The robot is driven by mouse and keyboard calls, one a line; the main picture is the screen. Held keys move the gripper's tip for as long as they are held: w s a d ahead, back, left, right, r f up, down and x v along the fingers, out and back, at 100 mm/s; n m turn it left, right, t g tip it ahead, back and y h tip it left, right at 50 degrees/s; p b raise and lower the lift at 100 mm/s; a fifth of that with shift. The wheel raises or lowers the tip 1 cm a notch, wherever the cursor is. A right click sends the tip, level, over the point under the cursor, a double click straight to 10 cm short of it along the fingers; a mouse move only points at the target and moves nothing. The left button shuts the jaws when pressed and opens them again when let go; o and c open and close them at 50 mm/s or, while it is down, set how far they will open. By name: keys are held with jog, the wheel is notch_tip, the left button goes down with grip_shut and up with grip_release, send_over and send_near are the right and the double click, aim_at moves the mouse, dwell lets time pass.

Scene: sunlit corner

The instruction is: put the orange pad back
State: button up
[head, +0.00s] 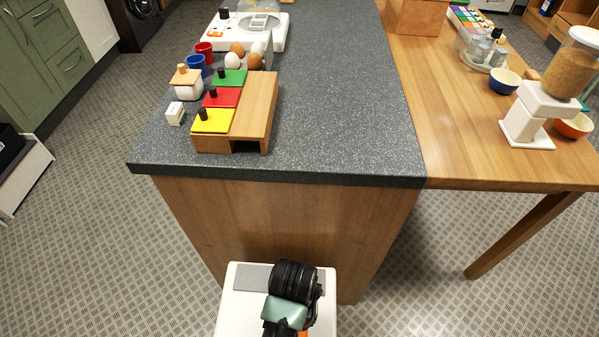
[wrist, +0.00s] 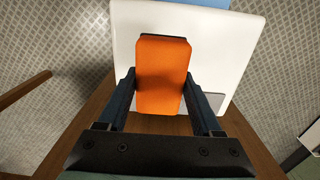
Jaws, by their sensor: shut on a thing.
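The orange pad (wrist: 162,75) is a rounded block with a dark edge at its far end. My gripper (wrist: 160,88) is shut on it, one dark finger on each long side, in the wrist view. It is above a white surface of my own base. In the head view only a sliver of orange (head: 303,333) shows at the bottom edge beside my arm, and the fingers are hidden. A wooden block (head: 256,108) on the grey counter carries green (head: 230,78), red (head: 222,97) and yellow (head: 213,121) pads with black knobs.
The grey counter (head: 335,110) is mostly clear right of the block. Eggs (head: 237,50), cups (head: 196,64), a lidded jar (head: 187,83) and a white appliance (head: 270,31) stand near it. A wooden table (head: 440,130) on the right holds bowls (head: 505,81) and a grain dispenser (head: 528,115).

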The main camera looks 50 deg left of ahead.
notch_tip(320, 180, down, 10)
jog(key=b, duration=0.2)
jog(key=shift+r+b, duration=0.15)
jog(key=shift+b, duration=0.2)
jog(key=o, duration=1.5)
jog(key=shift+c, duration=0.2)
notch_tip(320, 180, up, 12)
jog(key=p, duration=0.3)
